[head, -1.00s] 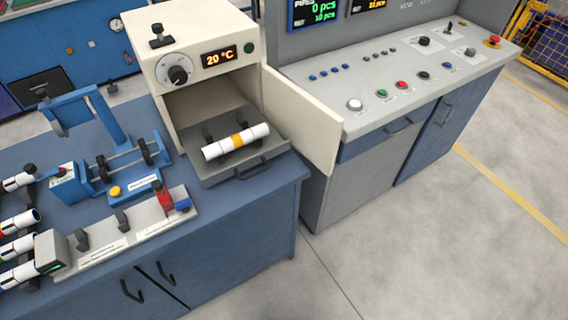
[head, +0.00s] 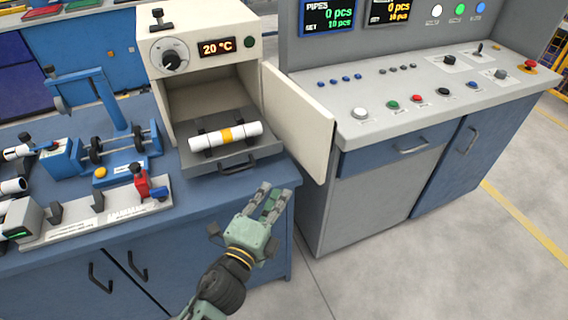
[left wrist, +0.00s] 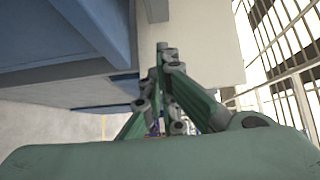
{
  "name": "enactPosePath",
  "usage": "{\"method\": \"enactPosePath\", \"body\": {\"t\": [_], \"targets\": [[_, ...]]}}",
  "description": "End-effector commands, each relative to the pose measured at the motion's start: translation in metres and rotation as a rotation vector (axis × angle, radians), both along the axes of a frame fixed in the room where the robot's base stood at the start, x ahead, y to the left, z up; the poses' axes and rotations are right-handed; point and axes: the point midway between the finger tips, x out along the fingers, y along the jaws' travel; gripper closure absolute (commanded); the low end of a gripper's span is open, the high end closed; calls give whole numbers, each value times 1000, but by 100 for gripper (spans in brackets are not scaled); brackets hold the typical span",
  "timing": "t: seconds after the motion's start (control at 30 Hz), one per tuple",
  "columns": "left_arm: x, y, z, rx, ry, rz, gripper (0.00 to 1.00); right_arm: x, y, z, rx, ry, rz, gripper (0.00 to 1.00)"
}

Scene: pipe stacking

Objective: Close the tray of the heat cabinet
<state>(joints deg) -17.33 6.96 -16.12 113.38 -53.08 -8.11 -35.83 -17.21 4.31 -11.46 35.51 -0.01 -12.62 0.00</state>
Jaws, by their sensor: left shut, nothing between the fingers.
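The heat cabinet (head: 203,23) stands on the blue workbench, its display reading 20 °C and its door (head: 298,120) swung open to the right. Its grey tray (head: 203,158) is pulled out at the front, with a dark handle (head: 238,163) on the front edge. A white pipe with a yellow band (head: 225,137) lies across the tray on dark supports. My left gripper (head: 270,195) is shut and empty, in front of the bench and below right of the tray handle, apart from it. It also shows in the left wrist view (left wrist: 163,50). My right gripper is not in view.
A blue fixture (head: 105,135) and a grey rack with a red clamp (head: 95,220) stand on the bench left of the cabinet. A control console (head: 430,100) stands to the right, near the open door. Floor in front is clear.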

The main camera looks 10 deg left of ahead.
Motion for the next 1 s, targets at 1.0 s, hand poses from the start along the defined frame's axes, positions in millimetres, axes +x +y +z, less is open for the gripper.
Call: {"method": "enactPosePath", "body": {"t": [1.0], "targets": [[114, 7, 0, -4, 4, 0, 100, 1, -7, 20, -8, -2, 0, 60]]}}
